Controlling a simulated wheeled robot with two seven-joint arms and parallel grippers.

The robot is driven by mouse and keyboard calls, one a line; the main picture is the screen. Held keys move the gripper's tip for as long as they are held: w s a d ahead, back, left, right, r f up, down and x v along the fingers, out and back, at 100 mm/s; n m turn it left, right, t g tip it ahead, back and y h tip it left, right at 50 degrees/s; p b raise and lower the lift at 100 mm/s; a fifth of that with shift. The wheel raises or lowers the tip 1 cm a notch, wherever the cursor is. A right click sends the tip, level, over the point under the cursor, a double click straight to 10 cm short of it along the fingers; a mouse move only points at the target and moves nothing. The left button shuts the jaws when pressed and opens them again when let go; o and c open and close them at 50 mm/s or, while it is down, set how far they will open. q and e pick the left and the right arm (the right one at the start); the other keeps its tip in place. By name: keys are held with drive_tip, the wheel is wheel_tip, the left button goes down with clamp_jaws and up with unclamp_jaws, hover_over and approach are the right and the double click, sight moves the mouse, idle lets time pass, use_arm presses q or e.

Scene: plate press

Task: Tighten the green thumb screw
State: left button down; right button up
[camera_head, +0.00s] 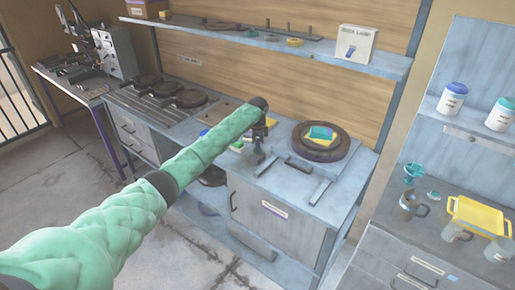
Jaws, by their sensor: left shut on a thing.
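My left arm comes in from the lower left in a pale green sleeve and reaches over the bench. My left gripper (257,152) points down at the bench's front, left of a round dark plate (338,151). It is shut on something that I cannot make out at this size. I cannot pick out the green thumb screw; it may be hidden by the gripper. A teal and yellow stack (321,133) lies on the round plate. My right gripper is out of view.
Dark bars (320,191) lie at the bench's front edge. Several dark round plates (191,98) sit on the bench at the left. A shelf (225,36) with a white box (356,44) hangs above. A yellow tray (480,213) and mugs (408,206) stand on the right counter.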

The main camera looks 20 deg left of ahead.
use_arm(q)
drive_tip(key=m, duration=0.3)
drive_tip(key=m+b, duration=0.1)
drive_tip(key=m, duration=0.1)
drive_tip(key=shift+w+a+r, duration=0.1)
drive_tip(key=shift+w+r, duration=0.05)
drive_tip(key=shift+r, duration=0.1)
drive_tip(key=shift+m, duration=0.7)
drive_tip(key=shift+m+b, duration=0.35)
drive_tip(key=shift+m, duration=0.15)
drive_tip(key=shift+r+m, duration=0.1)
drive_tip(key=shift+m, duration=0.2)
drive_tip(key=c, duration=1.6)
unclamp_jaws()
drive_tip(key=shift+o, duration=0.5)
drive_tip(key=shift+f, duration=0.2)
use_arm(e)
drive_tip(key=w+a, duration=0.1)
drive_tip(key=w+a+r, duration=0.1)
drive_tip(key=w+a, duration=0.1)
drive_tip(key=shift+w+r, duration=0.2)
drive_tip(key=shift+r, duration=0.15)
